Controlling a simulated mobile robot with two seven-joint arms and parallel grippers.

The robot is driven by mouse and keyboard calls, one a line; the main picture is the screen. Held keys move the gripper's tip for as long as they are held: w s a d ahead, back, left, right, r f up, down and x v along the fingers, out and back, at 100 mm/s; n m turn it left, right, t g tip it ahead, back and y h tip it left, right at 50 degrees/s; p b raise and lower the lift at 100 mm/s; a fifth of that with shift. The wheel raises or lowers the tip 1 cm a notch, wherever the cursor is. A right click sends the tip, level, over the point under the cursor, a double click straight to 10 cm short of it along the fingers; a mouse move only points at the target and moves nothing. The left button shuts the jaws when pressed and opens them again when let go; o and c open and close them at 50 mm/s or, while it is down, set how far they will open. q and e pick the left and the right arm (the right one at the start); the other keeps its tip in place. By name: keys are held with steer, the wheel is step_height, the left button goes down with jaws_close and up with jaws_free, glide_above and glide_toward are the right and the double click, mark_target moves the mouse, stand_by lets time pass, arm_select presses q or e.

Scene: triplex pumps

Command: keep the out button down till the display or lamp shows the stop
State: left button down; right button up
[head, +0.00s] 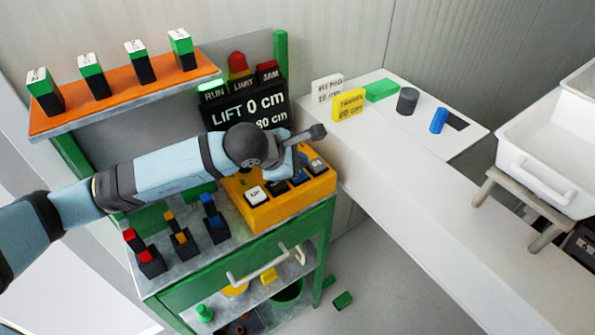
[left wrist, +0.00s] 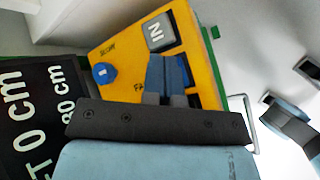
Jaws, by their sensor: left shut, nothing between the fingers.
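The yellow control box (head: 262,214) stands on the green cart, with a white UP button (head: 256,195) at its left. In the left wrist view the box (left wrist: 120,45) shows a grey IN button (left wrist: 157,33) and a blue round knob (left wrist: 104,73) by the word SLOW. My left gripper (head: 299,172) is shut and empty, pointing down over the box; its fingers (left wrist: 168,76) lie just beside the IN button. No OUT label is readable; contact with a button cannot be told. The black display (head: 245,112) reads LIFT 0 cm, with 80 cm below, partly covered by my arm.
The green RUN lamp (head: 213,90) looks lit; LIMIT is under a red dome (head: 237,63) and JAM (head: 267,72) is red. An orange shelf (head: 120,95) holds several green-topped blocks. A white counter (head: 420,205) with a white bin (head: 545,160) lies right.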

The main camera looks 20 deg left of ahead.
arm_select(q)
steer(key=shift+r+p, duration=0.85)
steer(key=shift+r, duration=1.7)
